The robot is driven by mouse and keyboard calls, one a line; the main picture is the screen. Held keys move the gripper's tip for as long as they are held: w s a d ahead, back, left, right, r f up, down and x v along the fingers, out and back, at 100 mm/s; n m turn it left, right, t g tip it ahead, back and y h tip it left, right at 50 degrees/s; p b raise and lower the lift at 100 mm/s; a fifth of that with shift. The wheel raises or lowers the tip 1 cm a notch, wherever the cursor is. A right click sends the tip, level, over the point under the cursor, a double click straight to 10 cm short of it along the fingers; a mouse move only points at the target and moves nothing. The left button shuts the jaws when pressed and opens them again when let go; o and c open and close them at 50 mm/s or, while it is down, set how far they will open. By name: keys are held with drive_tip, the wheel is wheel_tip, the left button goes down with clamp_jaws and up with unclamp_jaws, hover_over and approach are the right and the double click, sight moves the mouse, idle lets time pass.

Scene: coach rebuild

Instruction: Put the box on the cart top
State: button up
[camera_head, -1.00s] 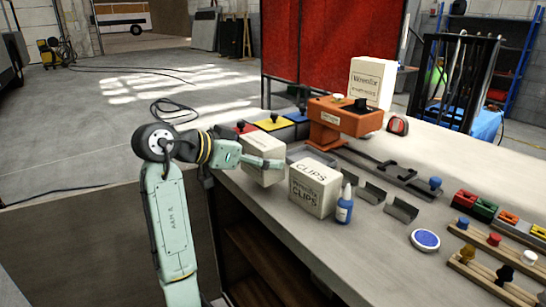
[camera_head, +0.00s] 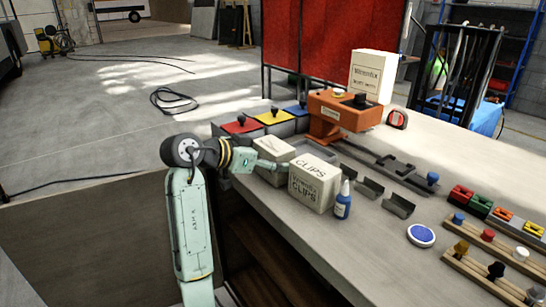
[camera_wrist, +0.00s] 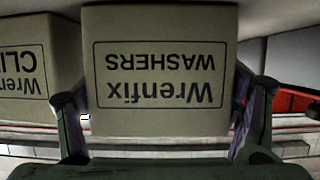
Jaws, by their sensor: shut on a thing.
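The held box is a pale carton (camera_head: 277,149) at the bench's left edge in the head view, beside a CLIPS box. In the wrist view the same carton (camera_wrist: 160,70) reads "Wrenfix WASHERS", upside down. My gripper (camera_wrist: 163,100) is shut on it, with one finger on each side. In the head view my gripper (camera_head: 262,166) reaches it from the left. I cannot tell whether the carton touches the bench. I cannot clearly make out a cart top in these frames.
The Wrenfix CLIPS box (camera_head: 314,186) and a blue bottle (camera_head: 343,204) stand close on the right. Coloured bins (camera_head: 270,118) and an orange machine (camera_head: 342,112) stand behind. The bench (camera_head: 365,255) is bare at the front. Open floor (camera_head: 90,125) lies left.

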drive_tip(key=o, duration=1.4)
drive_tip(key=shift+o, duration=0.2)
drive_tip(key=shift+r, duration=0.1)
drive_tip(key=b+v, duration=0.2)
drive_tip(key=v, duration=1)
